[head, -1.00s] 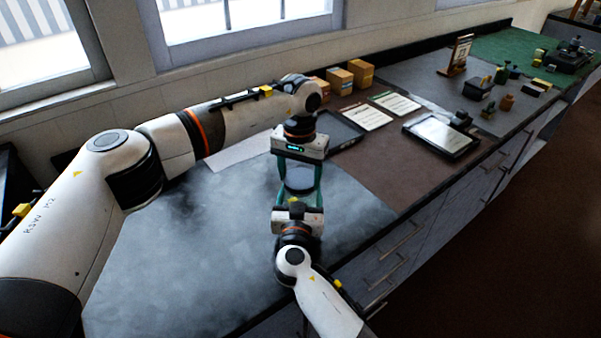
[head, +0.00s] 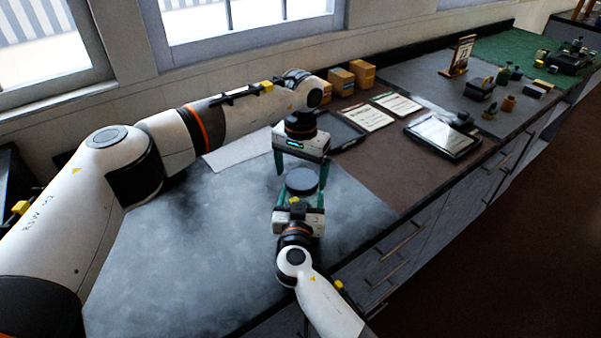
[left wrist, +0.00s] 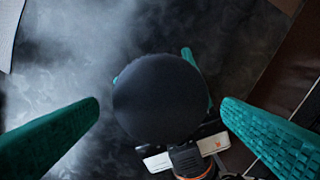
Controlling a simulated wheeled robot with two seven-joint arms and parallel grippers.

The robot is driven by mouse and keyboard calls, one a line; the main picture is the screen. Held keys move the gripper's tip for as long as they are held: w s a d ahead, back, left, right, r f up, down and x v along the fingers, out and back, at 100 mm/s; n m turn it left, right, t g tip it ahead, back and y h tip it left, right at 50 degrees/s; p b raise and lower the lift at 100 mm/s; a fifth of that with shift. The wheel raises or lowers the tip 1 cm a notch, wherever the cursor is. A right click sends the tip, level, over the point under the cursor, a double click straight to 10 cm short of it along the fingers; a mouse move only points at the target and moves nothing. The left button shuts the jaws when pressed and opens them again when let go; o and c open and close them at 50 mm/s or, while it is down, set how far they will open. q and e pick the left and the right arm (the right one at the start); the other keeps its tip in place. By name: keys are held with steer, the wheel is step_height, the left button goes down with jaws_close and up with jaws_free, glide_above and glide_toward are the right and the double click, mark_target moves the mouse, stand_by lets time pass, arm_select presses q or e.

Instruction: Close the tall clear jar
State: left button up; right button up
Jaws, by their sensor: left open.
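A round dark lid (head: 302,180) sits level between my two grippers; it fills the middle of the left wrist view (left wrist: 160,97). The clear jar body cannot be made out under it, so I cannot tell how the lid is seated. My left gripper (head: 302,175) is open, its green fingers apart on either side of the lid and clear of it in the left wrist view. My right gripper (head: 299,197) comes from the near side at a lower level. Its green fingers flank the space under the lid; whether they grip the jar is hidden.
A dark tray (head: 345,133), white sheets (head: 367,117) and small boxes (head: 341,80) lie behind to the right. A tablet-like panel (head: 443,136) is farther right. The grey worktop (head: 190,250) at left is clear. The counter's front edge runs close by the right arm.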

arm_select(q)
step_height(320, 180, up, 4)
steer(key=shift+f, duration=0.15)
steer(key=shift+c, duration=0.4)
